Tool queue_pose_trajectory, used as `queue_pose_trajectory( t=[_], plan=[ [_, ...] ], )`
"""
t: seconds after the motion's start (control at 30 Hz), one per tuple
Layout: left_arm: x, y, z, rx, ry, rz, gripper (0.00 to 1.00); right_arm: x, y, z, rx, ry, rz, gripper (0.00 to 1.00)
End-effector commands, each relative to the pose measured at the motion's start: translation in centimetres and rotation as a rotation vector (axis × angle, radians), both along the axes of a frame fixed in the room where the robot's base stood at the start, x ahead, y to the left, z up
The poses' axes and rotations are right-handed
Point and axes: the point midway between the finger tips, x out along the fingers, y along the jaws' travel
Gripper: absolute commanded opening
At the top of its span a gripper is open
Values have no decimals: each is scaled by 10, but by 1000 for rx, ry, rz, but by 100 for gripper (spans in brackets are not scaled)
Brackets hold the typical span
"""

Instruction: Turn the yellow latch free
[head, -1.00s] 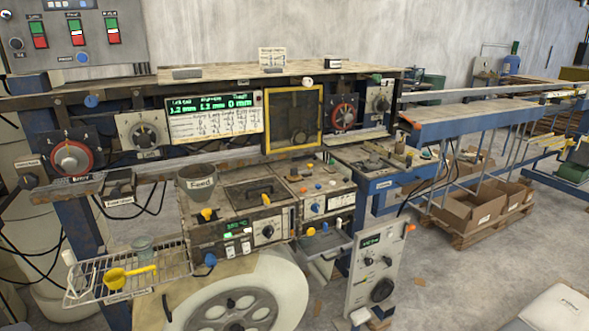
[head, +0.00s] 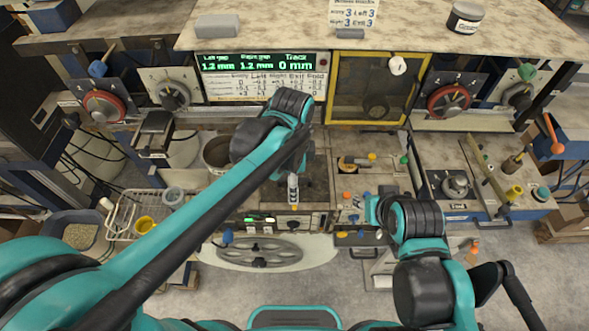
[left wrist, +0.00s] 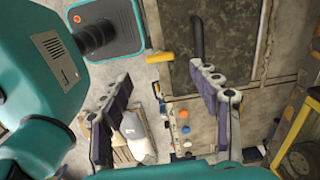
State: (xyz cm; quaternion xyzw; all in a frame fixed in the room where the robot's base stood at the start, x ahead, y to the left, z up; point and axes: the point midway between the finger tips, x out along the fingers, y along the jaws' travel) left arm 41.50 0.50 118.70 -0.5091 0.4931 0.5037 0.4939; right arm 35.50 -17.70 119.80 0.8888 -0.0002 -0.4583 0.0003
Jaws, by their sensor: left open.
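A small yellow latch (left wrist: 160,56) shows in the left wrist view, at the edge of a dark, worn lid with a black handle (left wrist: 197,35). I cannot pick this latch out in the head view, where my left arm covers much of the box (head: 245,200). My left gripper (left wrist: 155,100) is open, its two fingers apart with nothing held between them. In the head view my left gripper (head: 293,188) hangs over the box, its fingers mostly hidden. My right gripper (head: 376,211) is at the smaller box to the right; its fingers are unclear.
A yellow-framed window (head: 374,88) and a green-lit display (head: 262,65) stand behind. The smaller box bears a yellow knob (head: 372,156). A wire rack (head: 125,215) with a yellow scoop (head: 147,225) is at left. A reel (head: 260,250) lies below.

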Motion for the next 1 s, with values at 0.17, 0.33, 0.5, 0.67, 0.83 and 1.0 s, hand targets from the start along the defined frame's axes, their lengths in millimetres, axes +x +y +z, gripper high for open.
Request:
queue_pose_trajectory(
  t=[0.17, 0.33, 0.5, 0.67, 0.83, 1.0],
  plan=[
    [1, -4, -14, 5, 10, -31, 62, 0, 0, -1, 0, 0, 0, 40],
    [1, -4, -44, 4, 9, -28, 62, 0, 0, -7, 0, 0, 0, 40],
    [1, -3, -67, 4, 9, -27, 62, 0, 0, -11, 0, 0, 0, 40],
    [0, -3, -76, 4, 8, -26, 62, 0, 0, -12, 0, 0, 0, 40],
    [0, -3, -76, 4, 8, -26, 62, 0, 0, -11, 0, 0, 0, 40],
    [0, -3, -76, 4, 8, -26, 38, 0, 0, -11, 0, 0, 0, 40]
  ],
)
